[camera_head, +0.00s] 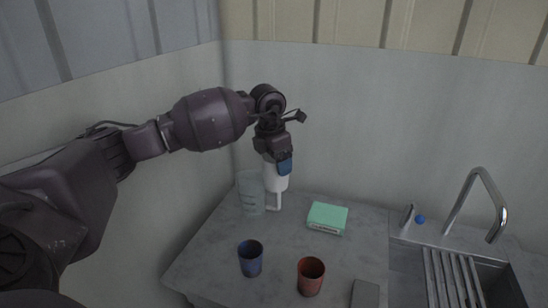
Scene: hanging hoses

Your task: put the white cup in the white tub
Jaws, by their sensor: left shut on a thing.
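My left gripper (277,158) is above the back left part of the counter and points down. It is shut on a white object that looks like the white cup (275,181). The gripper covers the upper part of the cup. A narrow white piece shows just below it, and I cannot tell whether it is part of the cup or touches the counter. I cannot make out a white tub in this view. My right gripper is not in view.
A clear pitcher (250,193) stands close left of the white cup. A green box (327,217), a blue cup (250,258), a red cup (311,276) and a grey block (365,294) are on the grey counter (215,258). A sink with a faucet (487,195) and rack is at right.

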